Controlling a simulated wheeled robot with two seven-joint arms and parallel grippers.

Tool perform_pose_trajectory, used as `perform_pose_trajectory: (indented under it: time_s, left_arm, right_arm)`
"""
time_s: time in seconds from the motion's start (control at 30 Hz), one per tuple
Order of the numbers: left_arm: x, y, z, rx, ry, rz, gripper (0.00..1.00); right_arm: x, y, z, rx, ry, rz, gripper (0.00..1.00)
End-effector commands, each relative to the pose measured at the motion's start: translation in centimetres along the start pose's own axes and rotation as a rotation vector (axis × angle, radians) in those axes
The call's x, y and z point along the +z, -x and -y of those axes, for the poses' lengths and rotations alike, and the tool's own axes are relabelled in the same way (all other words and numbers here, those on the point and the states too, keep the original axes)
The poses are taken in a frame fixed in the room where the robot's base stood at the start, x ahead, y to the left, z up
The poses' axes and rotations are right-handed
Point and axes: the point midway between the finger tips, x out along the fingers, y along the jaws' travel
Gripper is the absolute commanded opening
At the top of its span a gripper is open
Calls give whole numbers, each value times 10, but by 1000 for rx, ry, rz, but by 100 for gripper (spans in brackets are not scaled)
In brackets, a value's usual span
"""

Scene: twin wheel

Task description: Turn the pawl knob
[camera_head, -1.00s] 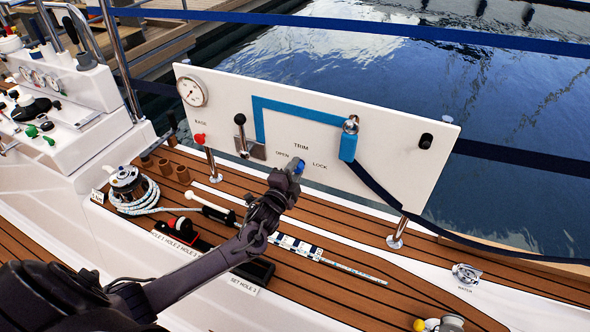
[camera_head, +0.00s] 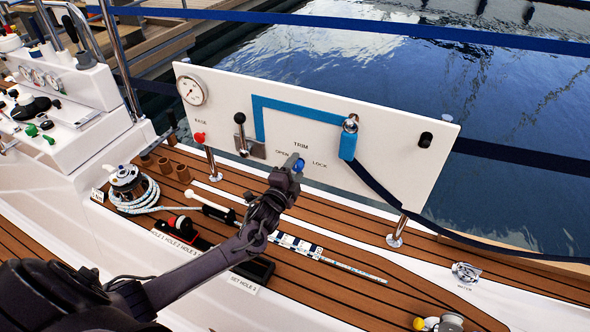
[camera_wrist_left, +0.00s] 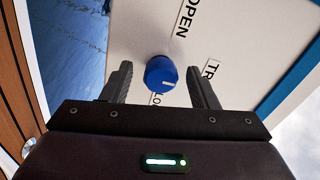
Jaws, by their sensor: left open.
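The pawl knob (camera_head: 299,166) is a small round blue knob on the white panel, between the OPEN and LOCK labels and below TRIM. In the left wrist view the knob (camera_wrist_left: 160,75) shows a short white line on its face, right of its middle. My left gripper (camera_head: 292,162) is at the panel, open, and partly covers the knob in the head view. In the wrist view its two dark fingers stand either side of the knob, with a visible gap on each side. The LOCK label is partly hidden there. My right gripper is not in view.
The white panel (camera_head: 400,182) also carries a gauge (camera_head: 191,90), a red BASE button (camera_head: 199,138), a black-knobbed lever (camera_head: 240,130) and a blue strap (camera_head: 347,146) around a metal post. A winch with rope (camera_head: 128,187) stands left on the deck. Water lies behind.

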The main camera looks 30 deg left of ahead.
Motion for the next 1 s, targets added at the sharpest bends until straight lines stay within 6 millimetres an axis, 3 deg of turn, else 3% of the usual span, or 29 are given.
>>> perform_pose_trajectory:
  time_s: [0.17,0.6,1.0]
  left_arm:
    - [0,7,0,1,0,0,54]
    - [0,71,-1,1,0,0,54]
    - [0,78,0,0,0,0,54]
  right_arm:
    - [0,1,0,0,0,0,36]
    - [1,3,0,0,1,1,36]
    - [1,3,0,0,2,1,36]
